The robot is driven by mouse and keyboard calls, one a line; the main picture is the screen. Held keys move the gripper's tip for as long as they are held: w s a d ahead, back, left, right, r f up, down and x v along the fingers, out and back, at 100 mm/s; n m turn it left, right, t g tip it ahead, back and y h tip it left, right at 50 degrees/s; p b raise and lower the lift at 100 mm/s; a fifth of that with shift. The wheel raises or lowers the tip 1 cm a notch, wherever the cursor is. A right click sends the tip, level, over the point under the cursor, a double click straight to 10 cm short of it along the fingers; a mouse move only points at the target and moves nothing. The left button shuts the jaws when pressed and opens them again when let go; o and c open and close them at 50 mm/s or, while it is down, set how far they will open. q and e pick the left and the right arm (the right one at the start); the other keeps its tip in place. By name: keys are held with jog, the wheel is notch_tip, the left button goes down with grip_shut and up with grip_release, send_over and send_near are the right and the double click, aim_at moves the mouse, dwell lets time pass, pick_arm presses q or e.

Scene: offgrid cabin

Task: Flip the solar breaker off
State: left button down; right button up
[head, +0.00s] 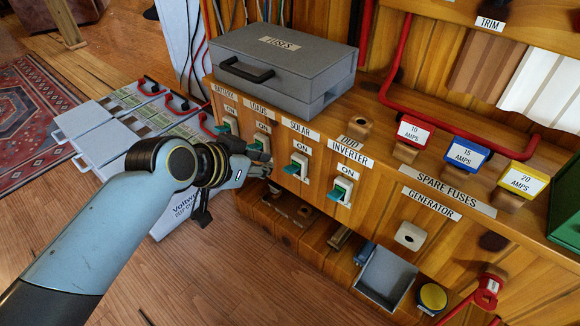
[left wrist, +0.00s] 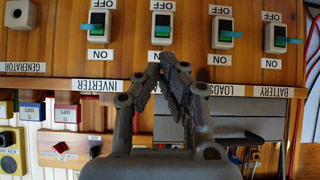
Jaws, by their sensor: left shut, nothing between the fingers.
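The solar breaker (head: 299,165) is a white switch with a teal lever on the wooden panel, under the SOLAR label, with an ON label above it. In the upside-down left wrist view the solar breaker (left wrist: 162,26) is just beyond the fingertips, with OFF marked on its far side. My left gripper (head: 262,162) is shut and empty, just left of the solar breaker and in front of the loads breaker (head: 262,143). Its closed fingers (left wrist: 168,60) cover part of the SOLAR label in the wrist view. Contact with the lever is not visible. My right gripper is out of view.
The inverter breaker (head: 341,189) is right of solar, and the battery breaker (head: 229,125) is at the left. A grey fuse case (head: 285,60) sits on the shelf above. Batteries (head: 95,140) stand on the floor at left. A grey bin (head: 386,278) is lower right.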

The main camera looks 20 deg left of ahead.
aim_at(294, 168)
pick_arm(q)
jog(key=shift+w+d+r, duration=0.15)
jog(key=shift+w+r, duration=0.1)
jog(key=shift+r, duration=0.5)
jog(key=shift+f, duration=0.1)
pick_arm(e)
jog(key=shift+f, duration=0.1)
pick_arm(q)
jog(key=b+x, duration=0.4)
jog(key=x, duration=0.5)
jog(key=shift+w+d+f, duration=0.15)
jog(key=shift+w+f, duration=0.05)
jog(key=shift+w, duration=0.2)
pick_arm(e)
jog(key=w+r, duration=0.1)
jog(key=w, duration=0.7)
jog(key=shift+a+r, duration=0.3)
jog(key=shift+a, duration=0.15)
pick_arm(q)
jog(key=shift+f+b, duration=0.1)
jog(key=shift+b, duration=0.2)
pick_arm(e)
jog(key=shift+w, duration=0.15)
